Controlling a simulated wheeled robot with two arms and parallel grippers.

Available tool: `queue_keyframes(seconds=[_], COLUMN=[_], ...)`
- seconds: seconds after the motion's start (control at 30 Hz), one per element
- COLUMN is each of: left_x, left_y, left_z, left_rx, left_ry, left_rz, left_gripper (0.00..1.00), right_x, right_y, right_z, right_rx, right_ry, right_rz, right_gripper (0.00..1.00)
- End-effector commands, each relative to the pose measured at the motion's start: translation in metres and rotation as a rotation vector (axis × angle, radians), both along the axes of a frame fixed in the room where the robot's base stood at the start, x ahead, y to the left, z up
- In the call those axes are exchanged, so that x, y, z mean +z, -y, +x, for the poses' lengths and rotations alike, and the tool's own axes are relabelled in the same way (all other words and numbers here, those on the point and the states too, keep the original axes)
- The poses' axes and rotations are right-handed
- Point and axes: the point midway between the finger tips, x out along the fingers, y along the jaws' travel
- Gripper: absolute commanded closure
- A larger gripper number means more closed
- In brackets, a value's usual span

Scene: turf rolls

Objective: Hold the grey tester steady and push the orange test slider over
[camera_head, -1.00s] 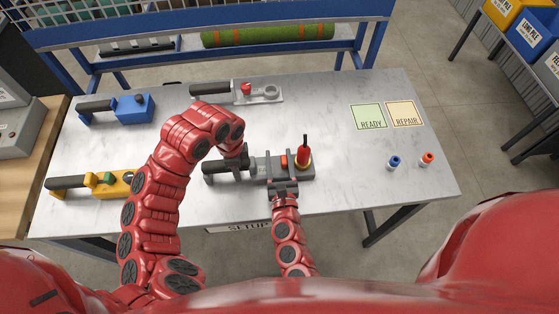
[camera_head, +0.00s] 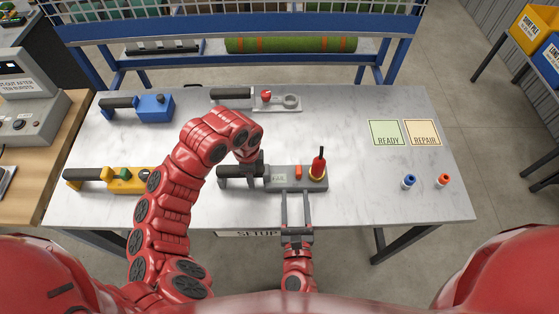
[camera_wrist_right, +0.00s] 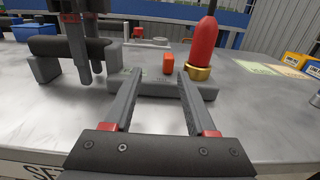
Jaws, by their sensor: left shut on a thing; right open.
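The grey tester (camera_head: 284,184) lies near the front middle of the table, with a black handle (camera_head: 230,171) at its left end. My left gripper (camera_head: 252,172) is shut on that handle; its fingers also show around it in the right wrist view (camera_wrist_right: 84,68). The orange slider (camera_head: 298,172) stands up from the tester's top, also seen in the right wrist view (camera_wrist_right: 168,64). A red pointed piece in a brass ring (camera_head: 318,168) is right of it. My right gripper (camera_head: 297,196) is open and empty at the tester's front side, fingers pointing toward it.
A yellow tester (camera_head: 126,186), a blue one (camera_head: 155,108) and a light grey one (camera_head: 285,103) lie left and behind. The READY card (camera_head: 386,132), REPAIR card (camera_head: 422,132), blue cap piece (camera_head: 409,181) and orange cap piece (camera_head: 444,181) lie right. The right table front is clear.

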Motion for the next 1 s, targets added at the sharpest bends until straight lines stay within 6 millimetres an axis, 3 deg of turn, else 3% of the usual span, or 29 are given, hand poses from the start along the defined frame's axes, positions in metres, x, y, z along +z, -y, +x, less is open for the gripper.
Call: queue_keyframes(seconds=[0.17,0.2,0.4,0.7,0.87,1.0], left_x=[-0.001,-0.001,-0.001,0.0,0.018,0.044], left_y=[0.0,0.0,0.0,0.0,0.0,0.0], left_z=[-0.001,-0.001,0.0,0.0,0.0,0.0], left_rx=[0.0,0.0,0.0,0.0,0.0,0.0], left_ry=[-0.002,-0.002,-0.001,0.0,0.0,0.0], left_rz=[0.001,0.001,0.0,0.0,0.0,0.0], left_gripper=[1.0,0.56,0.23,0.23,0.23,0.23], right_x=[0.0,0.0,0.0,0.0,0.019,0.047], right_y=[0.0,0.0,0.0,0.0,0.0,0.0], right_z=[0.0,0.0,0.0,0.0,0.0,0.0], right_rx=[0.0,0.0,0.0,0.0,0.0,0.0], right_ry=[0.0,0.0,0.0,0.0,0.0,0.0], right_rz=[0.0,0.0,0.0,0.0,0.0,0.0], right_gripper=[0.43,0.43,0.43,0.43,0.43,0.43])
